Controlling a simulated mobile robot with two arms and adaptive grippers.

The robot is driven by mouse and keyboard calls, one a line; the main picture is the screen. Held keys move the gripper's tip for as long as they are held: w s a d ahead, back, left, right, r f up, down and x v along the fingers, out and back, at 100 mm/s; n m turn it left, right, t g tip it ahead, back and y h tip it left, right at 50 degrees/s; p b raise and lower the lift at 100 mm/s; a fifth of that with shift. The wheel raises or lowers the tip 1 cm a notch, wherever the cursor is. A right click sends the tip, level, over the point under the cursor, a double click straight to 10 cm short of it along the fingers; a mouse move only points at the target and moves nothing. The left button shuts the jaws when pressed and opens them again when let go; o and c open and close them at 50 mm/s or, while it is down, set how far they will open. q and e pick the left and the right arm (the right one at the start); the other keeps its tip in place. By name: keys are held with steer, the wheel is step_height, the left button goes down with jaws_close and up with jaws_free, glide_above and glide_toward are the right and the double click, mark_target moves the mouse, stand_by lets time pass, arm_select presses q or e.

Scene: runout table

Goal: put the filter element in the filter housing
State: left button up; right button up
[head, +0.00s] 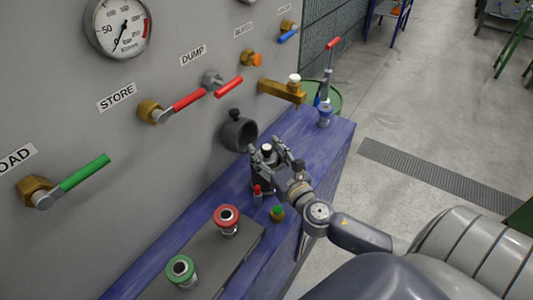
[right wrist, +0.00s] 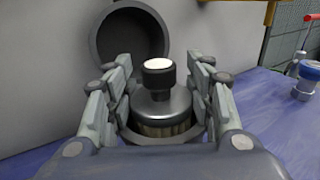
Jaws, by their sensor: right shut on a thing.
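The filter element (right wrist: 162,107) has a grey metal cap, a black knob with a white top and a pleated side; it also shows in the head view (head: 267,149). My right gripper (right wrist: 165,85) is shut on it, with fingers on both sides; in the head view the gripper (head: 270,152) is over the blue bench. The filter housing's dark round lid (right wrist: 128,38) stands open behind; it also shows in the head view (head: 239,133). The housing's rim (right wrist: 199,134) curves around the element's lower part. How deep the element sits is hidden. My left gripper is not in view.
A grey plate (head: 205,262) on the blue bench (head: 180,232) bears a red-topped part (head: 227,219) and a green-topped part (head: 181,270). A small red-topped item (head: 257,194) and a green-topped brass item (head: 277,213) stand near my gripper. Valve levers and a brass spout (head: 280,91) project from the panel.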

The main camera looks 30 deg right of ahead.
steer(key=o, duration=1.6)
steer(key=shift+c, duration=0.2)
steer(key=shift+r, duration=0.15)
steer(key=s+a+b, duration=0.1)
steer(key=s+b, duration=0.2)
steer(key=s, duration=0.9)
steer(key=shift+b, duration=0.35)
